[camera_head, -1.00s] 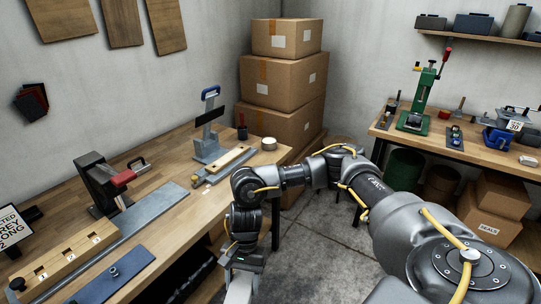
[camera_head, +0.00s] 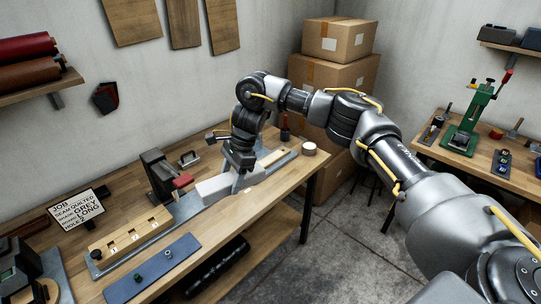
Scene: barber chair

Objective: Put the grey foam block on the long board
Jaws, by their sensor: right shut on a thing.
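My right gripper (camera_head: 238,178) points down over the wooden bench, shut on the light grey foam block (camera_head: 213,189). The gripper hides part of the block. A shorter blue-grey board (camera_head: 152,268) with two dark knobs lies near the bench's front edge. I cannot tell for certain which of these the task calls the long board. My left gripper is not in view.
A wooden block with numbered slots (camera_head: 130,238), a red-handled clamp tool (camera_head: 160,176) and a job sign (camera_head: 77,210) stand around the grey board. A tape roll (camera_head: 309,148) sits at the bench's far right. Stacked cartons (camera_head: 340,42) stand in the corner.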

